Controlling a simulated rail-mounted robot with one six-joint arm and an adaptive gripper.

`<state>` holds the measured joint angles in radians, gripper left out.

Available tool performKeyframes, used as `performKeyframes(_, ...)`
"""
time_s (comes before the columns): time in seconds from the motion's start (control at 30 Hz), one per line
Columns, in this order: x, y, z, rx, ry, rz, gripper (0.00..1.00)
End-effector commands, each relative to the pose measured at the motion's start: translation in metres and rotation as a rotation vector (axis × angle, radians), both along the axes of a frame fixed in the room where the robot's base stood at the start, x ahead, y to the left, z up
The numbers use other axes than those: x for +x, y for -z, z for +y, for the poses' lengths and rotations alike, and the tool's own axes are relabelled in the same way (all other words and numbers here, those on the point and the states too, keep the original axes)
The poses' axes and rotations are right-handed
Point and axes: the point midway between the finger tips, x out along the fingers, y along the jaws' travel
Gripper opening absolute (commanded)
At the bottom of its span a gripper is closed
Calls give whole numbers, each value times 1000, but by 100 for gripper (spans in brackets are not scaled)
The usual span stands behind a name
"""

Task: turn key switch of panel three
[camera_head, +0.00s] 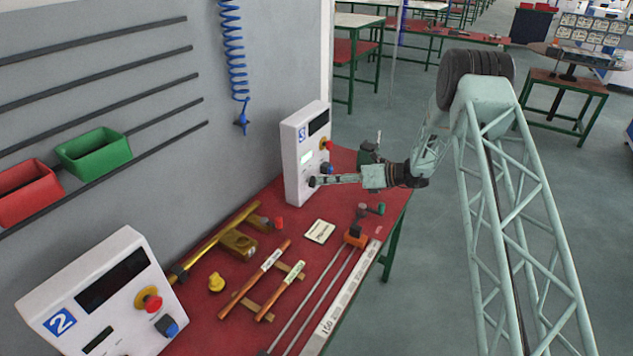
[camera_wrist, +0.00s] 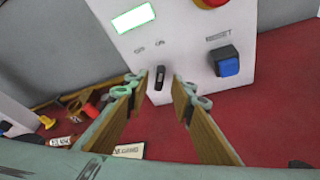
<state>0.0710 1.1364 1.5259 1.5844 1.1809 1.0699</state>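Panel three (camera_head: 292,165) is a white box with a blue "3" label, standing at the far end of the red bench. In the wrist view, the panel's white face (camera_wrist: 187,62) fills the upper middle, with a lit green-white display (camera_wrist: 133,18). A small black key switch (camera_wrist: 159,78) sits low on the face and looks upright. My gripper (camera_wrist: 161,88) is open, with one fingertip on each side of the switch in the picture. Contact cannot be told. In the head view my gripper (camera_head: 319,181) is at the panel's lower front and covers part of it.
A blue button (camera_wrist: 226,62) marked RESET is just right of the switch, with a red knob (camera_wrist: 210,2) above. Panel two (camera_head: 100,300) is at the near left. Copper-coloured bars (camera_head: 256,280), rods and a yellow piece (camera_head: 216,282) lie on the bench (camera_head: 205,327).

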Motion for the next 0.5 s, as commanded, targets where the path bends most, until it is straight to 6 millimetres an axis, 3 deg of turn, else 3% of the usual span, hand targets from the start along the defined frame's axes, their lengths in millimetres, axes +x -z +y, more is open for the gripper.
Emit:
performKeyframes(0.2,6,8,24,0,-2,0,23)
performKeyframes(0.5,10,14,38,0,0,-1,23)
